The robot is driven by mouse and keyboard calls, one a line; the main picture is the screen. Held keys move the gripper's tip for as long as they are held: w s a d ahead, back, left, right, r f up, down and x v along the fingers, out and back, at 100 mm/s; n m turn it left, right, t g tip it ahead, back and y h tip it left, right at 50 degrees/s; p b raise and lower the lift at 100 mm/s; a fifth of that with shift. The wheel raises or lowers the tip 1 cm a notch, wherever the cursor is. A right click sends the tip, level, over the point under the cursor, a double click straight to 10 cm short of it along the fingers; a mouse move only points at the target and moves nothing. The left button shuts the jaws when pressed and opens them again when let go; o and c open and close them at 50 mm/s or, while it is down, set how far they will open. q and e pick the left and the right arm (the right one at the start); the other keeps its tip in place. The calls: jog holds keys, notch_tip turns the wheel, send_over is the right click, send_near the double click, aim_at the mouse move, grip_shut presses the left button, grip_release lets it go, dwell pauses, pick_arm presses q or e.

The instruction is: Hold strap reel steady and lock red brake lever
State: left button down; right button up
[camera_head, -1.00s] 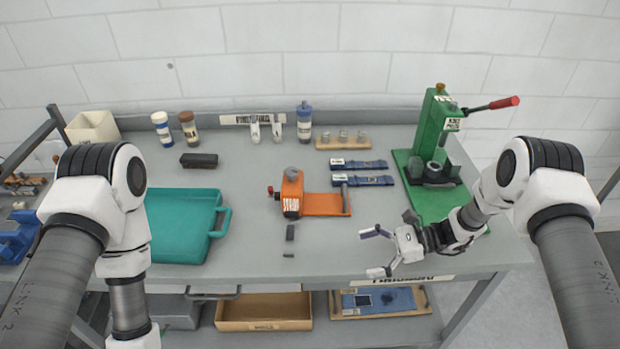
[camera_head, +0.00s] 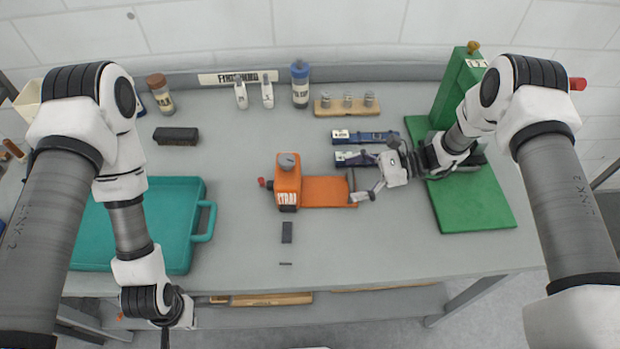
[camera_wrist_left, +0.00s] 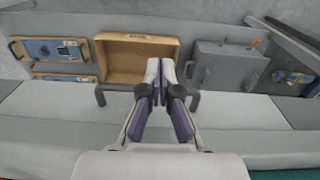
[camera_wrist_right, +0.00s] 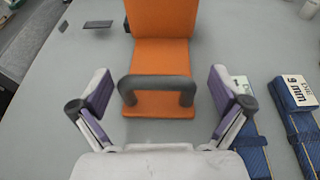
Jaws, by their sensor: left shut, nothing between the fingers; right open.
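The orange strap reel (camera_head: 288,184) stands mid-table with an orange base plate (camera_head: 325,191) reaching right; the body and plate also show in the right wrist view (camera_wrist_right: 163,62). A small red knob (camera_head: 264,182), apparently the brake lever, sticks out of its left side; the right wrist view does not show it. A dark bar handle (camera_wrist_right: 157,83) stands at the plate's near end in that view. My right gripper (camera_wrist_right: 160,88) is open, its fingers on either side of that handle, apart from it. My left gripper (camera_wrist_left: 160,72) is shut and empty, low at the table's front edge.
Two blue strap packs (camera_head: 368,137) lie close behind my right gripper. A green press (camera_head: 462,90) stands on a green base at right. A teal tray (camera_head: 150,222) lies at left. A small dark block (camera_head: 287,232) lies before the reel.

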aim_at(322, 190)
jog(key=x, duration=0.3)
jog(key=b+x, duration=0.1)
jog(key=x, duration=0.2)
jog(key=shift+w+f+b, duration=0.1)
jog(key=shift+f+b, duration=0.15)
jog(key=shift+b, duration=0.05)
jog(key=shift+a, duration=0.75)
jog(key=c, duration=0.6)
jog(key=shift+c, duration=0.3)
